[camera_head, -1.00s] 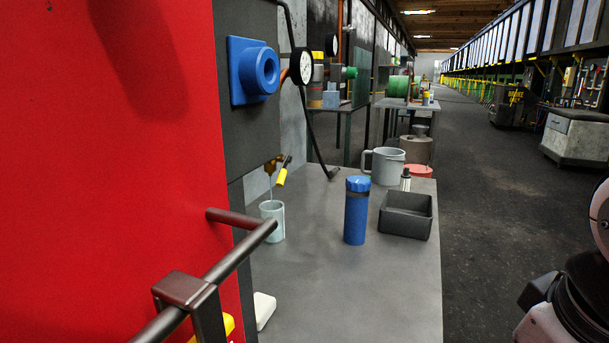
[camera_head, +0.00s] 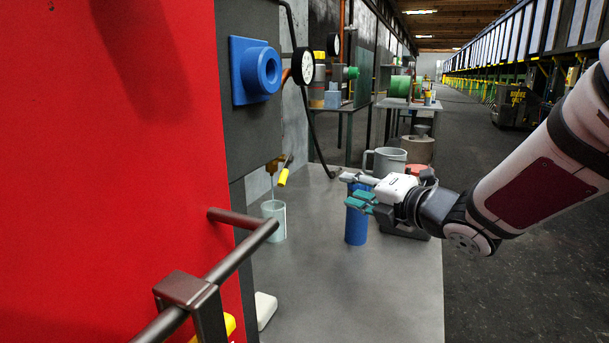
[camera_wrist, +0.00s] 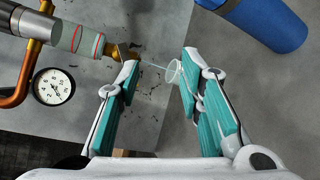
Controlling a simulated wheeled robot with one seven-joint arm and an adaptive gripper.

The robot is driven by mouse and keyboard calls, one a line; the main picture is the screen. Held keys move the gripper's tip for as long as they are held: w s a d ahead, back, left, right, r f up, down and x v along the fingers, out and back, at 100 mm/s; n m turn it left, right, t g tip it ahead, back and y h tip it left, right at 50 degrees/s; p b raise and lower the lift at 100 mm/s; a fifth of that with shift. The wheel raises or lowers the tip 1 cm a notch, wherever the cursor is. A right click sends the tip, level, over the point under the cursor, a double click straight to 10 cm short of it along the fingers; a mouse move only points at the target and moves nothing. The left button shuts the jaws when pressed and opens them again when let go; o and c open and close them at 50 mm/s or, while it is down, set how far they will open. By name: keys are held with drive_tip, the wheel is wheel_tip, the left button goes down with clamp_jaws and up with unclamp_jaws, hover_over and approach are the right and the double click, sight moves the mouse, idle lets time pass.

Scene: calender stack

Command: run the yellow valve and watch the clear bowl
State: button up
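The yellow valve handle (camera_head: 283,177) sits on a small brass tap (camera_head: 272,165) low on the dark panel. The brass tap also shows in the wrist view (camera_wrist: 122,52), joined to a clear bowl (camera_wrist: 80,39) with red and green rings. I cannot make out the bowl in the head view. A thin pale line runs from the tap towards a pale cup (camera_head: 274,220) below it; the cup's rim shows in the wrist view (camera_wrist: 174,71). My gripper (camera_head: 350,188) is open and empty, right of the valve and apart from it. Its fingers (camera_wrist: 158,70) are spread in the wrist view.
A red panel with a bar handle (camera_head: 235,260) fills the left. A blue fitting (camera_head: 258,70) and a gauge (camera_head: 303,65) project above.

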sight(284, 174)
drive_tip(key=w+a+n+y, duration=0.1)
drive_tip(key=w+a, duration=0.1)
drive_tip(key=a, duration=0.3)
drive_tip(key=w+a+n+g+y, duration=0.1)
drive_tip(key=w+a+n+y, duration=0.1)
drive_tip(key=a, duration=0.3)
drive_tip(key=w+a+n+y+b, duration=0.1)
drive_tip(key=w+a+n, duration=0.1)
drive_tip(key=a, duration=0.3)
drive_tip(key=shift+w+a+g+y, duration=0.1)
drive_tip(key=shift+w+g+y, duration=0.3)
drive_tip(key=shift+w, duration=0.25)
clamp_jaws()
